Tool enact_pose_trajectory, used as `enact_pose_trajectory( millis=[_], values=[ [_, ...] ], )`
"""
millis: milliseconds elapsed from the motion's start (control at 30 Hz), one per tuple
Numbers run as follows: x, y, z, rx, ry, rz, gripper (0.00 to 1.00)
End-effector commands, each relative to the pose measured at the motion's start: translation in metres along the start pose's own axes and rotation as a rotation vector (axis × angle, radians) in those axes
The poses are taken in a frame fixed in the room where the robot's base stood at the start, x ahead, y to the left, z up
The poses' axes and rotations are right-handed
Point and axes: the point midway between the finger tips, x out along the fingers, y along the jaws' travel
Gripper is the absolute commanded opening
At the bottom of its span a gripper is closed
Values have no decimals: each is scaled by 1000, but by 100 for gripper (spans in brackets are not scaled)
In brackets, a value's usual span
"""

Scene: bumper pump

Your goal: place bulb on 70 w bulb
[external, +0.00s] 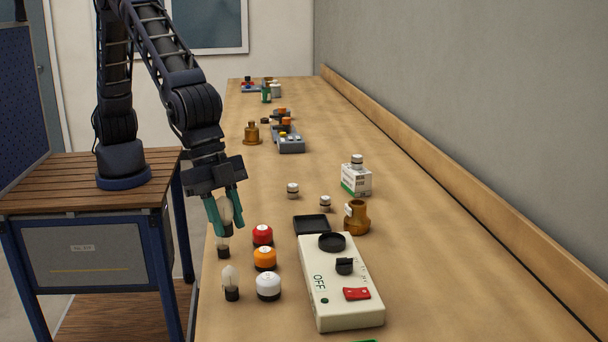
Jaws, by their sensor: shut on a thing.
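My gripper (224,228) has teal fingers pointing down and is shut on a pale bulb (226,211), over the left edge of the bench. Directly below the fingertips is a black base (223,252) with a little pale glass above it. The fingers hide the part between, so I cannot tell whether it touches the held bulb. Another clear bulb on a black base (231,282) stands upright nearer the camera, apart from the gripper. No wattage marking is readable on the bulbs.
Red (262,235), orange (265,258) and white (268,286) domed pieces stand just right of the bulbs. A cream control box (340,290) marked OFF, a black tray (312,224) and a brown bottle (356,218) are farther right. The far right bench is clear.

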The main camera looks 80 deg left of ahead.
Motion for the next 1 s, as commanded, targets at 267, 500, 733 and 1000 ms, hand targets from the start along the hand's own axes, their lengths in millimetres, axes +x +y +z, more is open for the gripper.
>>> enact_pose_trajectory(
  millis=[267,500,733,1000],
  values=[
    [27,0,11,1,2,0,9],
    [47,0,20,2,-2,0,9],
    [67,0,28,1,1,0,9],
    [68,0,28,1,1,0,9]
  ],
)
